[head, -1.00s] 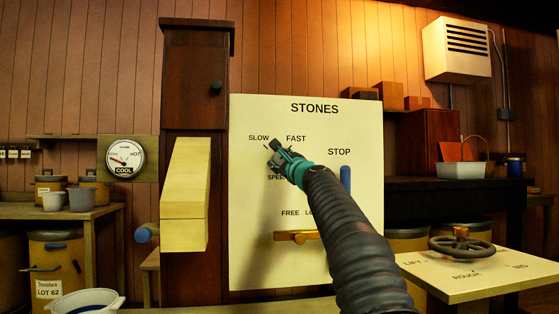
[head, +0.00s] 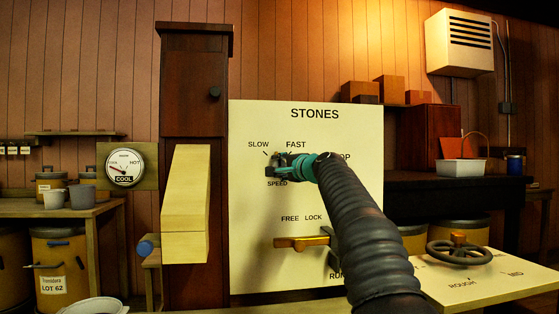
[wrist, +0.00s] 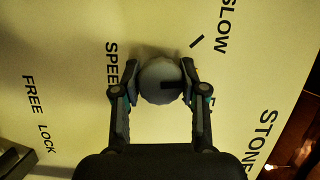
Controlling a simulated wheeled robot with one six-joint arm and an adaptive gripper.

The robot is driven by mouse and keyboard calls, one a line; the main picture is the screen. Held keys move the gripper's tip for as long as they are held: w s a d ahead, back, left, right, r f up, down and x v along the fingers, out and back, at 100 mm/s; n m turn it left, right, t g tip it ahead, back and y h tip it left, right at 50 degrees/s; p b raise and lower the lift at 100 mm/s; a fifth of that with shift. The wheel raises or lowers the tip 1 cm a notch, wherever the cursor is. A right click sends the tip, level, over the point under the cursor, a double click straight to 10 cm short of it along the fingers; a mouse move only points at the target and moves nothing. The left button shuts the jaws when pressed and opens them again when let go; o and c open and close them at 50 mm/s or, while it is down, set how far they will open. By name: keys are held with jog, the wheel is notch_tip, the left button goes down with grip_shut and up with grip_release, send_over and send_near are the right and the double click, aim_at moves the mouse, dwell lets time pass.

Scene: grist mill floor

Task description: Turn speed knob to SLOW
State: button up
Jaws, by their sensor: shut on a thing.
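The grey round speed knob (wrist: 152,93) sits between my gripper's two fingers in the wrist view, and both fingertips touch its sides. A dark pointer bar on it points roughly straight up the panel, between SLOW and FAST. The SLOW mark (wrist: 196,42) lies up and to the right of the knob in that view. In the head view my gripper (head: 277,166) is at the panel (head: 255,205), below SLOW and FAST and above SPEED, and it mostly hides the knob. My gripper (wrist: 159,83) is shut on the knob.
A brass lever (head: 302,242) under FREE and LOCK is below the knob. My arm hides part of the panel's right side, including part of STOP. A wooden chute (head: 184,205) stands to the left, and a handwheel (head: 460,251) is at lower right.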

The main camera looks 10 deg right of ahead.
jog(key=n+g+p, duration=0.1)
jog(key=n+p, duration=0.1)
jog(key=n, duration=0.1)
jog(key=shift+r+h, duration=0.15)
jog(key=shift+h, duration=0.25)
jog(key=shift+n+g+h+p, duration=0.55)
jog(key=shift+n+h, duration=0.15)
jog(key=shift+n, duration=1)
jog(key=o, duration=1.1)
jog(key=shift+o, duration=0.2)
jog(key=shift+s, duration=0.1)
jog(key=v, duration=1.1)
jog(key=shift+s, duration=0.4)
jog(key=shift+d, duration=0.1)
